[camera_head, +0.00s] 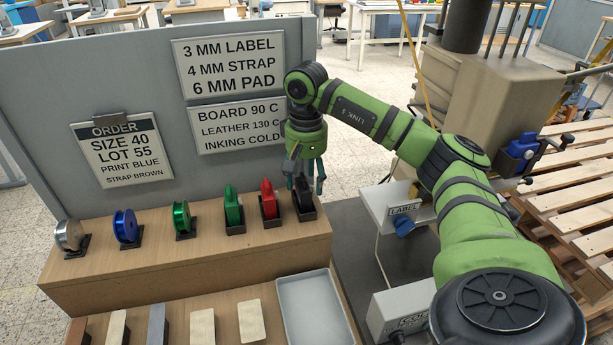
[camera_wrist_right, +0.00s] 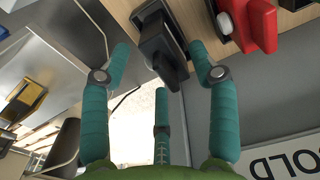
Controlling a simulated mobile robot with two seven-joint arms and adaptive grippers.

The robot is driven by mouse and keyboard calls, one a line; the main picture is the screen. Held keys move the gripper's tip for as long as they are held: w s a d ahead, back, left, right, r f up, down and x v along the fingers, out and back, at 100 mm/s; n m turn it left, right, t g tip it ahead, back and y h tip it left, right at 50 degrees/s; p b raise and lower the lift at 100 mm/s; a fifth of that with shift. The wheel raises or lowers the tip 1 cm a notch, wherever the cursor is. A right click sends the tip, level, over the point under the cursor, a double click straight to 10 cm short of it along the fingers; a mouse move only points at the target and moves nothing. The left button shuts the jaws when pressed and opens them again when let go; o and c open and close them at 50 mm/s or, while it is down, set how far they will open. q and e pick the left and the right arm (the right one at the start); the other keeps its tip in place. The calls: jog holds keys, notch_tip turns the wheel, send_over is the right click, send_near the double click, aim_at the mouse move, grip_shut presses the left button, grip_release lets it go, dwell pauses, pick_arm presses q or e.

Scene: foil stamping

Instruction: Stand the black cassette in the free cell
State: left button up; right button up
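The black cassette (camera_head: 302,197) stands at the right end of the wooden shelf, in the dark cell (camera_head: 307,214) right of the red cassette (camera_head: 268,196). In the right wrist view the black cassette (camera_wrist_right: 158,44) shows beyond the fingertips, with a gap on each side. My right gripper (camera_head: 305,181) is directly over it, fingers pointing down and spread open. The gripper's fingers partly hide the cassette's top in the head view. The green cassette (camera_head: 232,206) stands in the cell left of the red one. My left gripper is not in view.
Silver, blue and green foil rolls (camera_head: 182,216) stand on the shelf's left (camera_head: 300,241). A grey panel (camera_head: 240,170) with signs stands behind. In front lie several blocks and an empty grey tray (camera_head: 338,318). A label stand (camera_head: 383,196) is at right.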

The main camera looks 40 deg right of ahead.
jog(key=shift+r, duration=0.1)
notch_tip(320, 180, up, 6)
jog(key=shift+w+r, duration=0.1)
jog(key=shift+r, duration=0.75)
